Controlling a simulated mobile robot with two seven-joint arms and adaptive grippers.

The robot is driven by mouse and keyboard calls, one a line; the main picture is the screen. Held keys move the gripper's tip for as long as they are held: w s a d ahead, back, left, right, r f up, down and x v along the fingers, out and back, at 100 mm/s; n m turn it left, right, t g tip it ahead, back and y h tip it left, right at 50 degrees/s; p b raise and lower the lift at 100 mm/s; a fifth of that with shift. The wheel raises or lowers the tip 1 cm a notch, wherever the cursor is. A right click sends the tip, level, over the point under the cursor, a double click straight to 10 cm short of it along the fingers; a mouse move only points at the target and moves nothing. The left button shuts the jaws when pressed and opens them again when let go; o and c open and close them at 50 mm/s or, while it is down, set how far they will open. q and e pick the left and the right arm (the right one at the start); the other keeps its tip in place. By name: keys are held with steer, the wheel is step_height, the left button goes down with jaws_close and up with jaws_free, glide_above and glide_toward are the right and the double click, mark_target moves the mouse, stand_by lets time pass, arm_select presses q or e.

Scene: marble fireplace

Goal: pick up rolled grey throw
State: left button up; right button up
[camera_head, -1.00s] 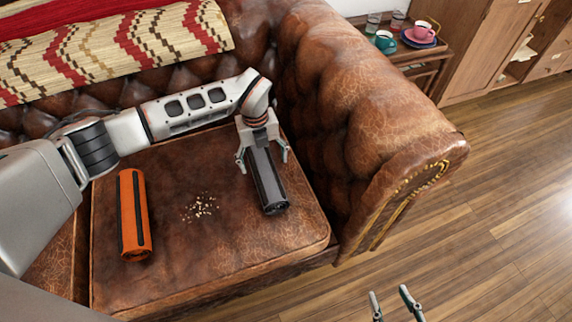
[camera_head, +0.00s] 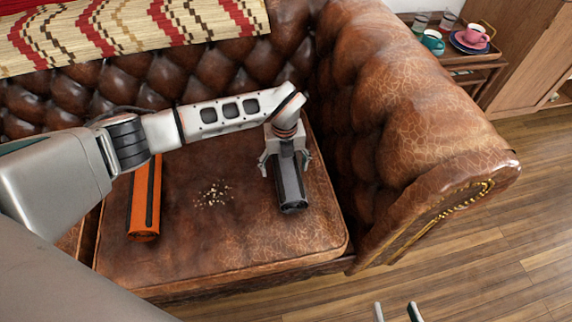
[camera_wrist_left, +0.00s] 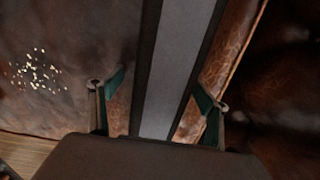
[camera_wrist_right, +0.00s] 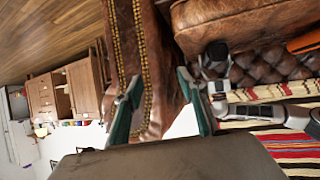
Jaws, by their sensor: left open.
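The rolled grey throw (camera_head: 291,192) has dark edge bands and lies on the brown leather seat near the right armrest. My left gripper (camera_head: 286,166) is over its far part, fingers open, one on each side. In the left wrist view the grey throw (camera_wrist_left: 178,65) runs between the two spread fingers of the left gripper (camera_wrist_left: 159,88), with gaps visible beside it; whether a finger touches it I cannot tell. My right gripper (camera_head: 396,312) is open and empty over the floor at the bottom edge. The right wrist view shows the right gripper's (camera_wrist_right: 160,78) fingers apart.
An orange roll with a dark stripe (camera_head: 144,205) lies to the left, partly behind my left arm. Pale crumbs (camera_head: 214,194) lie between the rolls. The sofa armrest (camera_head: 415,130) rises close on the right. A side table with cups (camera_head: 470,55) stands beyond it.

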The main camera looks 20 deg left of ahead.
arm_select(q)
steer(key=shift+r, duration=0.1)
steer(key=c, duration=1.4)
